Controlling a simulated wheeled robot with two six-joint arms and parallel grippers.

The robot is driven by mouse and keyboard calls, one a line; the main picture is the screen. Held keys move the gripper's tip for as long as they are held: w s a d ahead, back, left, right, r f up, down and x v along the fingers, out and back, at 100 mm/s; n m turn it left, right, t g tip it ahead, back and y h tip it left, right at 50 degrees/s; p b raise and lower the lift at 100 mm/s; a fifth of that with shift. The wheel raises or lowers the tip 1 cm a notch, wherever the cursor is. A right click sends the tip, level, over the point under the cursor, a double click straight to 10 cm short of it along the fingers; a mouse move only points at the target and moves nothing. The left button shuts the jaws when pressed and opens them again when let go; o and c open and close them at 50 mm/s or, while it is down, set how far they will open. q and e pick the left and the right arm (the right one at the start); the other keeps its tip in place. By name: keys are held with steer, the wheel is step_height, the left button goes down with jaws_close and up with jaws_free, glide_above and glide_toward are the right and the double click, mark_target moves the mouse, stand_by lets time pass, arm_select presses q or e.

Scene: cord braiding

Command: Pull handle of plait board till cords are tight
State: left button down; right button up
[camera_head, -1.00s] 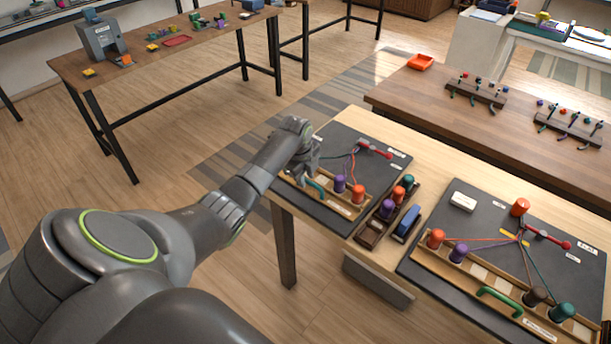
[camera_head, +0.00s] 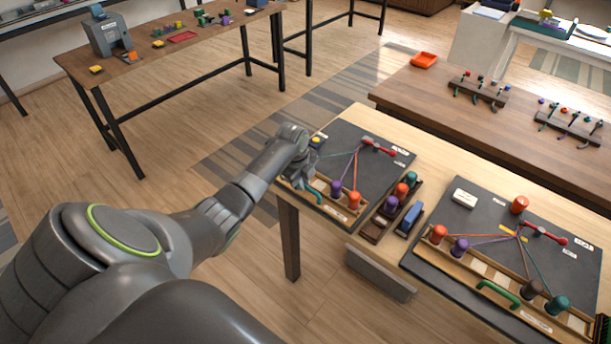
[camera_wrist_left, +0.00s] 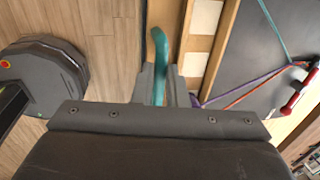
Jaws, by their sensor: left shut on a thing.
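The left plait board (camera_head: 370,140) is a dark panel on the light wooden table. Its wooden bobbin rail (camera_head: 322,209) carries a purple bobbin (camera_head: 335,188) and an orange bobbin (camera_head: 354,201). A teal curved handle (camera_wrist_left: 158,48) sits on the rail's near side. My left gripper (camera_wrist_left: 162,88) is shut on this handle, which stands between its fingers. In the head view my left gripper (camera_head: 300,182) partly hides the rail's left end. Teal, purple and orange cords (camera_head: 355,170) run straight from the red-handled clamp (camera_head: 378,147) to the rail. My right gripper is out of view.
A second plait board (camera_head: 475,215) with a green handle (camera_head: 498,293) lies to the right. Between the boards stand a bobbin holder (camera_head: 375,229) and a blue block (camera_head: 409,219). The table's front edge is close by the rail, with open floor beyond.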

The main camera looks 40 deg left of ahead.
arm_select(q)
steer(key=shift+s+f, duration=0.2)
steer(key=c, duration=1.7)
jaws_free()
steer(key=shift+o, duration=1.2)
steer(key=shift+s+a+r, duration=0.1)
steer(key=shift+s+r, duration=0.05)
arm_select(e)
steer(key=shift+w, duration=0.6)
arm_select(q)
steer(key=shift+r, duration=0.1)
steer(key=shift+r, duration=0.25)
steer(key=b+v, duration=0.2)
steer(key=v, duration=1.4)
steer(key=shift+r, duration=0.4)
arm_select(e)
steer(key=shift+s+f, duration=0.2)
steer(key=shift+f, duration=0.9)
